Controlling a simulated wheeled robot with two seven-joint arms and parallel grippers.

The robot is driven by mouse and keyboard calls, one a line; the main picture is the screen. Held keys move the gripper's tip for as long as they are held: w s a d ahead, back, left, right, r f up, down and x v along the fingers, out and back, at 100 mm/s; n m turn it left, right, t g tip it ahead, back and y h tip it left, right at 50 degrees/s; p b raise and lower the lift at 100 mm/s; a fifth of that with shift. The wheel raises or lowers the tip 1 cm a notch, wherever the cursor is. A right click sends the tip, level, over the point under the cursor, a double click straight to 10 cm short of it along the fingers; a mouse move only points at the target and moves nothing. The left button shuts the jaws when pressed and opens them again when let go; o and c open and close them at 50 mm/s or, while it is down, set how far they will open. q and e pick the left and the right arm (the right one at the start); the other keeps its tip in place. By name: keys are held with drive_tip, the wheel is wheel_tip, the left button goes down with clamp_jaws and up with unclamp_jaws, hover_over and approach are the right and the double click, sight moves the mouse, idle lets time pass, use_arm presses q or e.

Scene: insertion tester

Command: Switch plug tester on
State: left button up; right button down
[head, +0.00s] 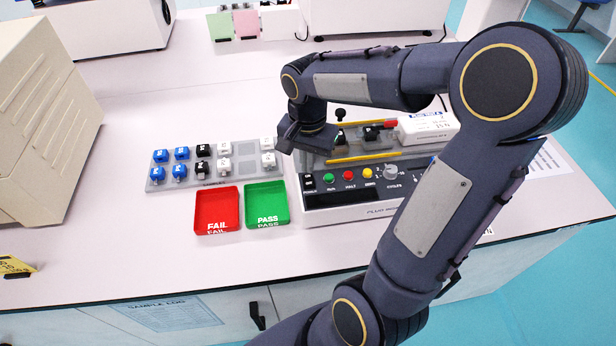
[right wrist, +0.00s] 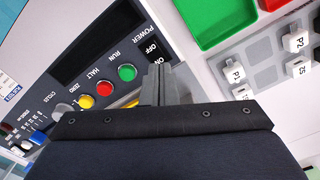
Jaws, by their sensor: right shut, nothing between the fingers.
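The plug tester (head: 350,212) is a light grey bench unit with a black front panel, right of the coloured trays in the head view. Its power switch (head: 308,183) is at the panel's left end. The right wrist view shows the POWER, OFF and ON lettering (right wrist: 150,52) just beyond my fingertips; the fingers partly hide that area, so I cannot tell the switch position or whether they touch. My right gripper (head: 288,142) is shut and empty above the tester's left end; its fingers also show in the right wrist view (right wrist: 158,72). My left gripper is out of view.
Green (head: 329,180), red (head: 348,176) and yellow (head: 369,173) buttons and a grey knob (head: 391,171) line the panel. A red FAIL tray (head: 217,226) and green PASS tray (head: 266,220) lie left. Behind them is a grey rack (head: 244,172) of plugs.

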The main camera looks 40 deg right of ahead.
sight(308, 176)
drive_tip(key=shift+f+b, duration=0.8)
drive_tip(key=shift+f, duration=0.25)
idle(0.8)
drive_tip(key=shift+r, duration=0.15)
wheel_tip(308, 176, up, 7)
drive_tip(key=p, duration=0.6)
idle(0.6)
drive_tip(key=s+a+r+n+t+y, duration=0.3)
drive_tip(key=s+a+n+t, duration=0.2)
drive_tip(key=s+a+n, duration=0.5)
drive_tip(key=s, duration=0.3)
drive_tip(key=shift+s+a+t+y, duration=0.15)
drive_tip(key=shift+t+y, duration=0.15)
drive_tip(key=shift+y, duration=0.1)
